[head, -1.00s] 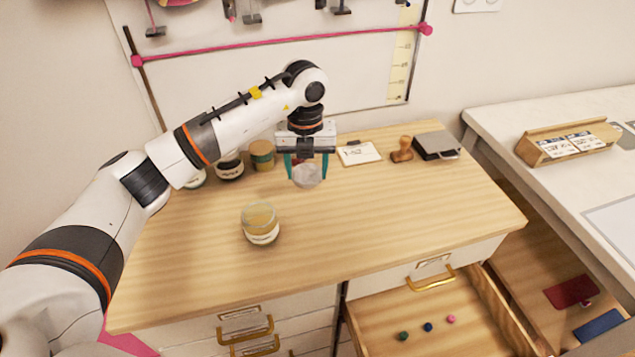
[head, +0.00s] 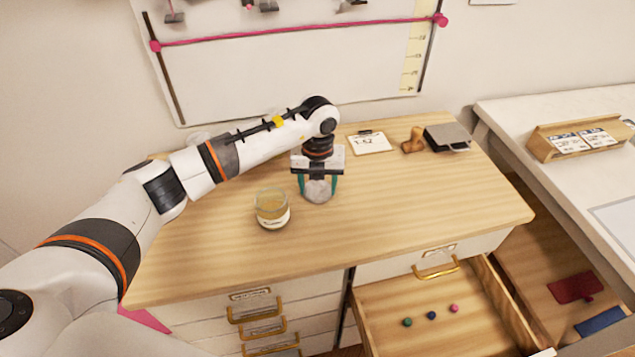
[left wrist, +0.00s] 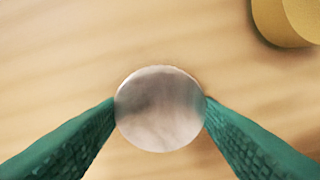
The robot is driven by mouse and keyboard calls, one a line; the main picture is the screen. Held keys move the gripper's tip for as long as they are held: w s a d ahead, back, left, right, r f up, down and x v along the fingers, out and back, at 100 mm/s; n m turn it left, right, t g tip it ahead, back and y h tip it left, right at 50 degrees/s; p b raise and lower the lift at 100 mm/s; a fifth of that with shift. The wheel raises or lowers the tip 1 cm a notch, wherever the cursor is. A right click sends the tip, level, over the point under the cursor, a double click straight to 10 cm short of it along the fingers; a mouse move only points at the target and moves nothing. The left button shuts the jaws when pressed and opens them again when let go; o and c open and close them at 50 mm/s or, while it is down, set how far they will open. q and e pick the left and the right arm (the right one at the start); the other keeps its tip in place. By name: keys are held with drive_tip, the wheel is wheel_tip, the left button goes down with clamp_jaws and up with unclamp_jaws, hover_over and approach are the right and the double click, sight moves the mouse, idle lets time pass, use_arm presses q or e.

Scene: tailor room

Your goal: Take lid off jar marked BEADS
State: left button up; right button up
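A glass jar (head: 272,208) with yellowish contents and a pale label stands upright on the wooden desktop. Its label is too small to read, and it looks open at the top. It also shows partly at the top right of the left wrist view (left wrist: 290,20). My left gripper (head: 318,188) is right of the jar, pointing down, its green fingers on both sides of a round silver-grey lid (left wrist: 160,108). The fingers touch the lid's edges. The lid is low over the desktop; I cannot tell whether it rests on it. My right gripper is not in view.
An open drawer (head: 390,345) at the front right holds green (head: 407,322), blue (head: 431,315) and pink (head: 454,308) beads. A note card (head: 370,144), a wooden stamp (head: 413,141) and a dark box (head: 447,138) stand at the back. The desktop's right front is clear.

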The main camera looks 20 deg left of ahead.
use_arm(q)
drive_tip(key=o, duration=0.4)
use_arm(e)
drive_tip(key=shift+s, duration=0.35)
use_arm(q)
drive_tip(key=shift+o, duration=0.2)
